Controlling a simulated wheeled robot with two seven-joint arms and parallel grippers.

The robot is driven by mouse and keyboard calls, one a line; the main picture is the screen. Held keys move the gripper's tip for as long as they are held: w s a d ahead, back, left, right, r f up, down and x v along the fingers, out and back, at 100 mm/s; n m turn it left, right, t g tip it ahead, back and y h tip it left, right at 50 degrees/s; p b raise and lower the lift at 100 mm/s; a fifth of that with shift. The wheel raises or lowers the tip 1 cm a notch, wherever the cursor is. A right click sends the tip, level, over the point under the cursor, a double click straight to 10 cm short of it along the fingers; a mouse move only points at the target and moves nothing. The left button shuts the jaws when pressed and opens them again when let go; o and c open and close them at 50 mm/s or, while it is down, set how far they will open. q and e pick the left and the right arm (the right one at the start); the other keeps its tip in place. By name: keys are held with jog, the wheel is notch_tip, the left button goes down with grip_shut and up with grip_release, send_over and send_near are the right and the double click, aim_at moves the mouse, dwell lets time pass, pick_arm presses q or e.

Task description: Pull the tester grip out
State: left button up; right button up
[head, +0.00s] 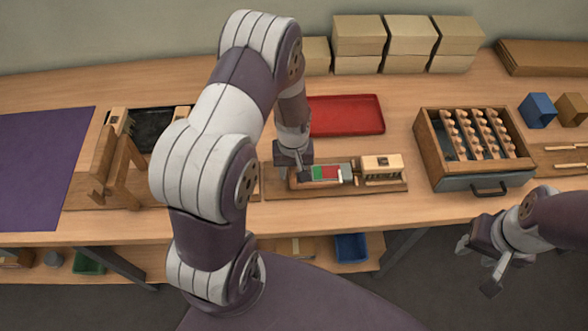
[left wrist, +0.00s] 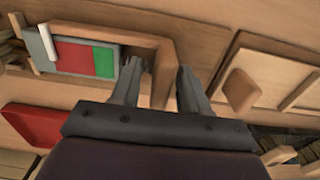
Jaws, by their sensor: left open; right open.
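The tester (head: 345,171) sits on a wooden base board (head: 330,192) on the bench, with a green and red panel (head: 326,173) on top and a pale wooden block at its right end. Its wooden grip (left wrist: 166,62) shows in the left wrist view as an angled bar beside the panel. My left gripper (head: 303,176) is down at the tester's left end. It is open, with one finger on each side of the grip's end bar (left wrist: 160,70); contact cannot be told. My right gripper (head: 478,268) is open and empty, off the bench's front edge.
A red tray (head: 345,116) lies behind the tester. A wooden box with several handles in rows (head: 430,150) stands to its right. A wooden stand (head: 105,165) and purple mat (head: 40,165) are at left. Beige boxes (head: 358,40) line the back.

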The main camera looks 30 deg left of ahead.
pick_arm(q)
jog(key=shift+s+a+f, duration=0.1)
jog(key=shift+a+f, duration=0.05)
jog(key=shift+f, duration=0.2)
